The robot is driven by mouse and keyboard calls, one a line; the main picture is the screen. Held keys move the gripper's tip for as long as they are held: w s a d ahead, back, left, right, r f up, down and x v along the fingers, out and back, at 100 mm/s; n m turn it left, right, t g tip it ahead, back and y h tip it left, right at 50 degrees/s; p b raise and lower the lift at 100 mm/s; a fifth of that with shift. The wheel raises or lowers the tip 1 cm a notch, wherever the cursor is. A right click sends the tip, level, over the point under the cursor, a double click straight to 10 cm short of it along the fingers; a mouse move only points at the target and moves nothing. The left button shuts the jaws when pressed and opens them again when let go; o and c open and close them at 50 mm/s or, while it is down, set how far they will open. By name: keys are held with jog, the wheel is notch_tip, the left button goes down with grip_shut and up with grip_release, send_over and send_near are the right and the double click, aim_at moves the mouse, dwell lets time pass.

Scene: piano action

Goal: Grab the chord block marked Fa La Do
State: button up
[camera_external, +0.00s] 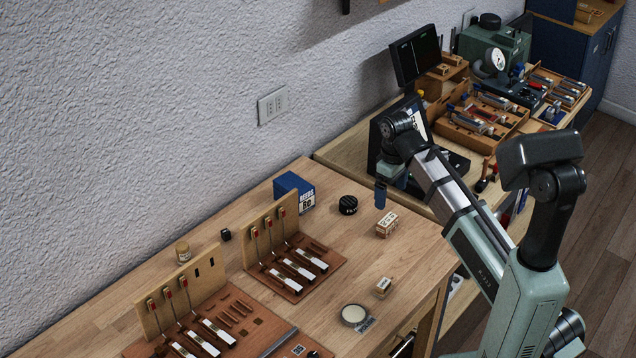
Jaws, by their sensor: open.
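A small pale wooden block with dark marks (386,223) lies on the wooden bench at the right of the piano parts. A second, smaller pale block (383,287) sits nearer the bench's front edge. The lettering on both is too small to read, so I cannot tell which is marked Fa La Do. My gripper (381,195) hangs down with its blue finger just above and behind the first block in the picture. It is open, and nothing shows between the fingers. The gap between them is hard to see from this side.
A black round tin (348,204) and a blue box (293,191) stand left of my gripper. Two key-action models (290,262) (200,325) stand at left. A round pale dish (354,315) lies near the front. A crowded second bench (350,152) adjoins behind. Bare bench surrounds the blocks.

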aim_at(389, 220)
jog(key=shift+w+d+f, duration=0.1)
jog(key=shift+d+f, duration=0.05)
jog(key=shift+f, duration=5.5)
jog(key=shift+c, duration=0.4)
jog(key=c, duration=0.9)
